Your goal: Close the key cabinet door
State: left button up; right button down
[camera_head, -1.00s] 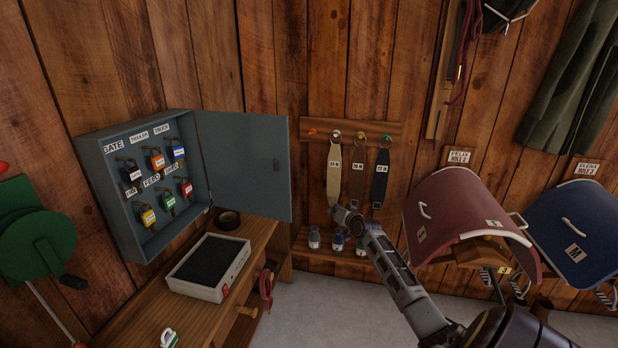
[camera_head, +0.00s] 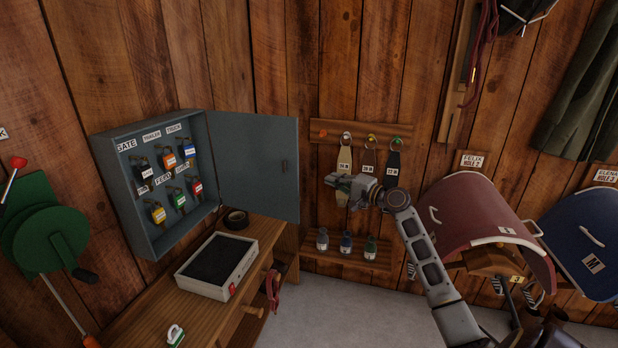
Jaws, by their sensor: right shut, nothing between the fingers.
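The grey key cabinet (camera_head: 153,231) hangs on the plank wall at the left, with several coloured, tagged keys on hooks inside. Its door (camera_head: 250,165) stands wide open, swung out to the right, with a small dark handle near its free edge. My right gripper (camera_head: 330,181) is shut and empty. It appears to the right of the door's free edge, in front of the hanging straps, with a visible gap to the door. The right arm comes in from the lower right. My left gripper is not in view.
A strap rack (camera_head: 360,130) and bottle shelf are behind my gripper. Saddle racks with a red cover (camera_head: 470,215) stand right. A green reel (camera_head: 50,238) is far left.

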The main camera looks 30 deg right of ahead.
jog(key=shift+p+x, duration=0.7)
jog(key=shift+x, duration=4.2)
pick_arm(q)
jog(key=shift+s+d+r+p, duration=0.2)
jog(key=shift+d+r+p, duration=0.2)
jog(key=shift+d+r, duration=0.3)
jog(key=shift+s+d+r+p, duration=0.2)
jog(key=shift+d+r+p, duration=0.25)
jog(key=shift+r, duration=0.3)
pick_arm(e)
jog(key=shift+m, duration=0.3)
jog(key=shift+s+a, duration=0.55)
jog(key=shift+a, duration=0.3)
jog(key=shift+s+a, duration=0.55)
jog(key=shift+a, duration=0.35)
